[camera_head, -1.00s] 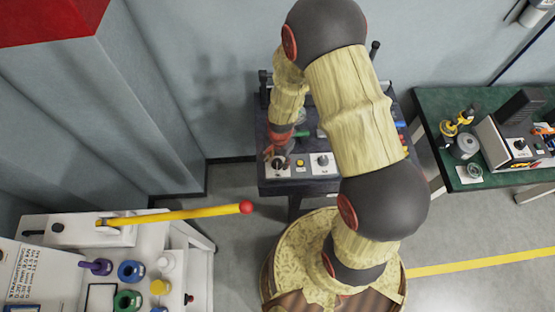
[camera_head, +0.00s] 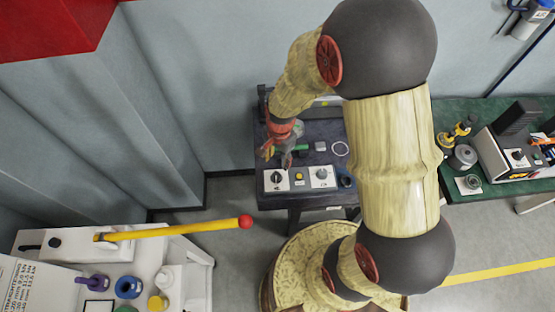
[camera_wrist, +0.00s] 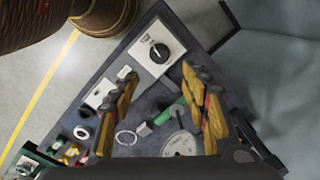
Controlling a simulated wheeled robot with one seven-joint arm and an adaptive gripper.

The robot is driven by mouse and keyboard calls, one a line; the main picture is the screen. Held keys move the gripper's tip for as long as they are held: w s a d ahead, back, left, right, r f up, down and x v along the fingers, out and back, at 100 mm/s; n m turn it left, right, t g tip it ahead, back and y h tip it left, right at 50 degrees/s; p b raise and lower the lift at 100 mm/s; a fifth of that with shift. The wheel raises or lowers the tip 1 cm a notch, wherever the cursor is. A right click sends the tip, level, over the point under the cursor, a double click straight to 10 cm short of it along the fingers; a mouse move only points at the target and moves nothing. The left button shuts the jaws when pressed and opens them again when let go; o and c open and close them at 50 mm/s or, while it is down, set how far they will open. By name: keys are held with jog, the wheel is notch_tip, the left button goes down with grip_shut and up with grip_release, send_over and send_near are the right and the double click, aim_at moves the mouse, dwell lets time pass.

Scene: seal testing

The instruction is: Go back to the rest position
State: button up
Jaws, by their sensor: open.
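My gripper (camera_head: 282,152) is above the left part of the dark test table (camera_head: 325,202) in the head view, higher than the white switch boxes. In the wrist view my gripper (camera_wrist: 160,112) shows two yellow-black fingers spread apart with nothing between them. Below them lie a white ring (camera_wrist: 126,137), a green-handled item (camera_wrist: 170,111) and a round grey disc (camera_wrist: 180,143). A white box with a black knob (camera_wrist: 158,50) is beyond the fingertips. My arm hides much of the table's right side in the head view.
A white bench (camera_head: 190,255) with a yellow lever (camera_head: 180,230) ending in a red ball stands at the lower left. A green table (camera_head: 470,110) with instruments is at the right. A grey wall is behind, and a red box (camera_head: 50,25) hangs at upper left.

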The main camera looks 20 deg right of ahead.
dwell(0.4)
jog(key=s+r+n+t+b, duration=0.5)
jog(key=s+r+n+b, duration=0.7)
jog(key=r+b, duration=0.3)
jog(key=shift+s+a+r, duration=0.25)
jog(key=shift+s+r, duration=0.4)
jog(key=shift+s, duration=0.2)
jog(key=shift+c, duration=0.3)
